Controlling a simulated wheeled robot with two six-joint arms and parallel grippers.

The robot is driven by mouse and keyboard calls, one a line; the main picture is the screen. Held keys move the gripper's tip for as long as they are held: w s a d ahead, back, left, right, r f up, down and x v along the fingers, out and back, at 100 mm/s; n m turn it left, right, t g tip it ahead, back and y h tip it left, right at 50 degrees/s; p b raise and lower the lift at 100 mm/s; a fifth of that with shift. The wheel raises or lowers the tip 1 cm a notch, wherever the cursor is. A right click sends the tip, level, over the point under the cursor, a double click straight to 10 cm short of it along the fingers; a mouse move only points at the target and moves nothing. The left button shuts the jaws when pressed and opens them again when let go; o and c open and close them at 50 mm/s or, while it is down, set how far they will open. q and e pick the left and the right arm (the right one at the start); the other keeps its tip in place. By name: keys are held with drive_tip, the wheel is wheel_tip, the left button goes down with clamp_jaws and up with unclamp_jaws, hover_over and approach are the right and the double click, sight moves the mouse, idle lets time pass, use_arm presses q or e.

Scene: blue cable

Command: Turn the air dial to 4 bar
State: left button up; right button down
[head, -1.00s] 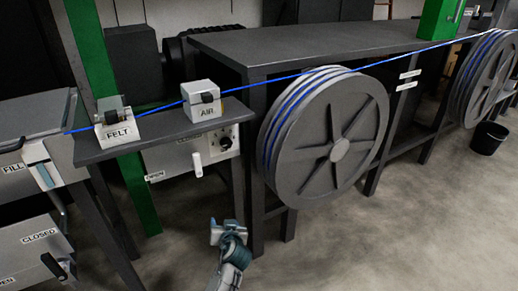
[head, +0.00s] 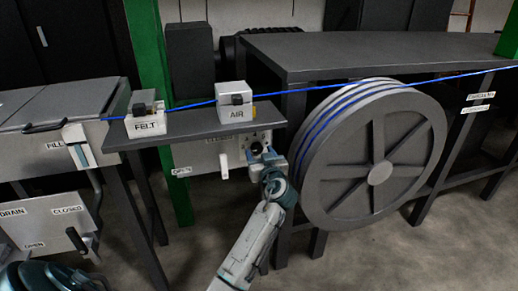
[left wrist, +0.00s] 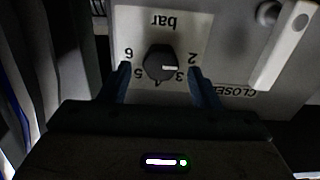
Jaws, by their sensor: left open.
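The air dial (head: 256,148) is a small dark round knob on the white panel under the AIR block (head: 237,100). In the left wrist view the dial (left wrist: 161,63) appears upside down below the word "bar", with numbers around it. Its white mark points right, between 2 and 3. The number at the bottom is hard to read. My left gripper (head: 268,159) is open at the panel. Its two fingers stand on either side of the dial in the left wrist view (left wrist: 160,80), with a gap to the knob on each side. My right gripper is not in view.
A white lever handle (head: 223,165) sticks out beside the dial, near a CLOSED label. A shelf edge (head: 195,133) runs above the panel. A large cable reel (head: 380,172) stands close to the right of my gripper. The blue cable (head: 300,92) crosses above.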

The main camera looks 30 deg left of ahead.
use_arm(q)
drive_tip(key=shift+x, duration=1.05)
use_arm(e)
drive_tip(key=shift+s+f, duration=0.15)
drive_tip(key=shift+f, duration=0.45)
use_arm(q)
drive_tip(key=c, duration=1)
